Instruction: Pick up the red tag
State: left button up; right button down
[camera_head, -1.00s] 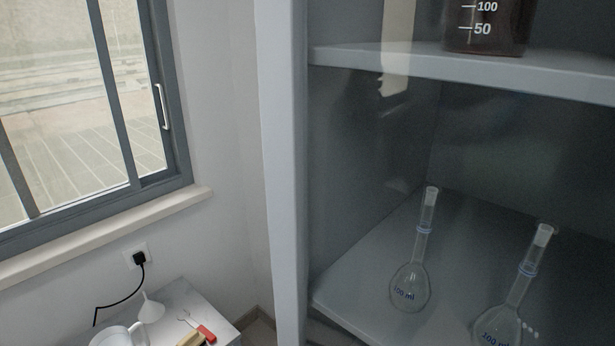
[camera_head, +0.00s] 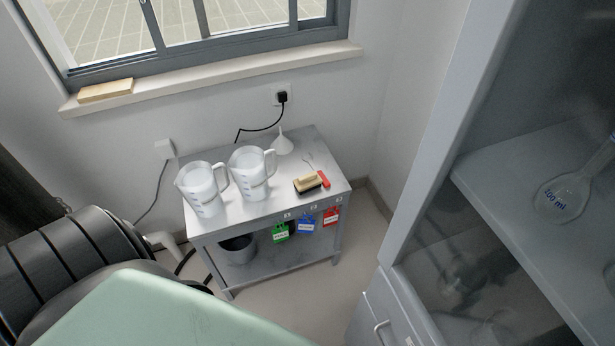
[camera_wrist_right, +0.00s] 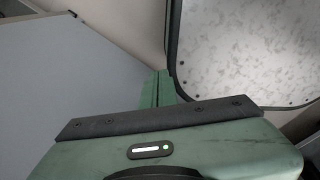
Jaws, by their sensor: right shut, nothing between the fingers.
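The red tag (camera_head: 331,218) hangs on the front edge of the small metal table, at the right end of a row of tags. A blue tag (camera_head: 306,226) and a green tag (camera_head: 281,233) hang to its left. My right gripper (camera_wrist_right: 162,86) shows only in the right wrist view, where its green fingers are shut with nothing between them. The red tag is not in that view, so I cannot tell how far the gripper is from it. My left gripper is not in view.
The metal table (camera_head: 325,172) holds two measuring jugs (camera_head: 203,190), (camera_head: 249,172), a white funnel (camera_head: 281,143) and a brush (camera_head: 309,183). A bucket (camera_head: 238,248) stands on its lower shelf. A grey cabinet (camera_head: 425,140) with flasks stands at right. Floor shows between table and cabinet.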

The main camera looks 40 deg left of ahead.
aim_at(329, 218)
jog(key=k+u, duration=0.1)
jog(key=u, duration=0.35)
jog(key=k+u, duration=0.15)
jog(key=u, duration=0.25)
